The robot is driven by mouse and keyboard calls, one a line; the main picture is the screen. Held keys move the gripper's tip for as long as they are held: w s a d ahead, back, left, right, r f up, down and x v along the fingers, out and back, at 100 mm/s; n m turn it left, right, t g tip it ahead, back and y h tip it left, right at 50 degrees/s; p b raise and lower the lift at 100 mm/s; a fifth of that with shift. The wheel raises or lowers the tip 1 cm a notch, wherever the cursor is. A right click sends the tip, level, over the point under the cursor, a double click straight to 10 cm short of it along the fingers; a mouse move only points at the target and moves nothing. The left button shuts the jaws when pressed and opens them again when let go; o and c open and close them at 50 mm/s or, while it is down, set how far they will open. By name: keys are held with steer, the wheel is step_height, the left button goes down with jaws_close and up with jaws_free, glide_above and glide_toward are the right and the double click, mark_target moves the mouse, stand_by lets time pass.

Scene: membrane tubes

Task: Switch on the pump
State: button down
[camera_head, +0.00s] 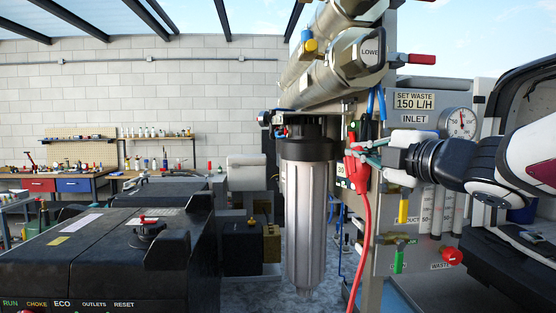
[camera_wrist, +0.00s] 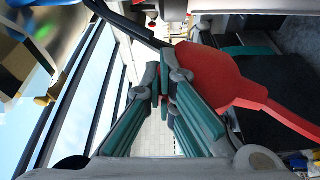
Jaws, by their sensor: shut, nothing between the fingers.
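My gripper (camera_head: 367,149) reaches in from the right in the head view, with its fingers close to a narrow panel beside the filter housing. The panel has small green lights (camera_head: 351,126) and a "30" label (camera_head: 341,170). A red clamp with a red cable (camera_head: 357,172) hangs right by the fingertips; I cannot tell whether they touch. In the wrist view the teal fingers (camera_wrist: 163,88) are together and empty, with the red clamp (camera_wrist: 212,75) just behind them and a black clamp (camera_wrist: 125,22) beyond. The pump's switch is not clearly visible, partly hidden by the clamps and fingers.
A clear filter housing (camera_head: 305,215) hangs left of the panel. Membrane tubes (camera_head: 335,50) run above. A black generator (camera_head: 110,240) fills the lower left. A gauge (camera_head: 460,122) is at right.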

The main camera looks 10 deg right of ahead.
steer(key=s+d+f+m+g+h, duration=0.3)
steer(key=s+d+f+m+h, duration=0.45)
steer(key=m, duration=0.65)
steer(key=s+a+f+m+g, duration=0.3)
steer(key=s+a+f+g, duration=0.1)
steer(key=s+f, duration=0.3)
steer(key=s+a+f+m+g+y, duration=0.1)
steer(key=s+a+f+m+g, duration=0.3)
steer(key=s, duration=0.8)
step_height(320, 180, down, 4)
steer(key=shift+a+f+g, duration=0.2)
steer(key=shift+a+g, duration=0.2)
steer(key=shift+a, duration=0.7)
